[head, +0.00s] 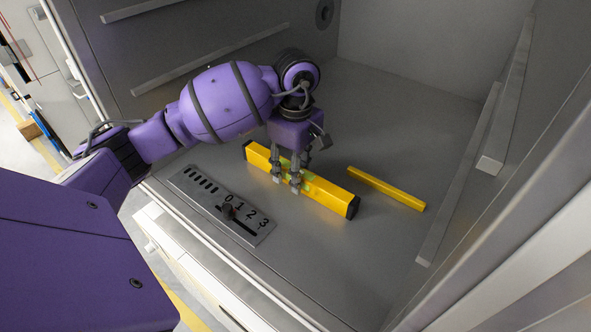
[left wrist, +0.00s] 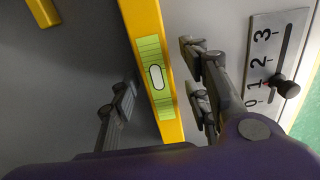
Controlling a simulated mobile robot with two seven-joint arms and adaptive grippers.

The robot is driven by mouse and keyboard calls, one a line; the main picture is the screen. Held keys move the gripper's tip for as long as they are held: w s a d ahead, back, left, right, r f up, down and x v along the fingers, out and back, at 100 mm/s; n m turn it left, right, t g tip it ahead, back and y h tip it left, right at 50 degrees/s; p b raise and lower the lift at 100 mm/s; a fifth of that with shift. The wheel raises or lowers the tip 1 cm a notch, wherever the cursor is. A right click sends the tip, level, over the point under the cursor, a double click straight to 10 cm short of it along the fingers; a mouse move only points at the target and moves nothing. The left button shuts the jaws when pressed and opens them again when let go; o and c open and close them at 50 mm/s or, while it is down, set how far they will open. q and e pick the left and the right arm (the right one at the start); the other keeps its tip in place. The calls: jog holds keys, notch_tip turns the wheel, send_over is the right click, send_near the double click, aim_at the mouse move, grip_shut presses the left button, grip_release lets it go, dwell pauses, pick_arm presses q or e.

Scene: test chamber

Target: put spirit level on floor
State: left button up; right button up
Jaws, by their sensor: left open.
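The yellow spirit level (head: 328,192) with black end caps lies on the grey chamber floor (head: 400,145). In the left wrist view the spirit level (left wrist: 146,35) shows its green vial window. My left gripper (head: 288,183) points down over the level's middle. In the left wrist view the open fingers of my left gripper (left wrist: 160,100) stand on either side of the level, with visible gaps to it. My right gripper is not in view.
A control plate (head: 190,183) with a slider and numbers lies in front of the level. A thin yellow bar (head: 385,188) lies behind it to the right. Grey rails (head: 210,60) run along the chamber's side walls. The floor at the back is clear.

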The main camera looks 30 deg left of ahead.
pick_arm(q)
notch_tip(320, 180, up, 12)
jog(key=shift+f, duration=0.15)
dwell(0.7)
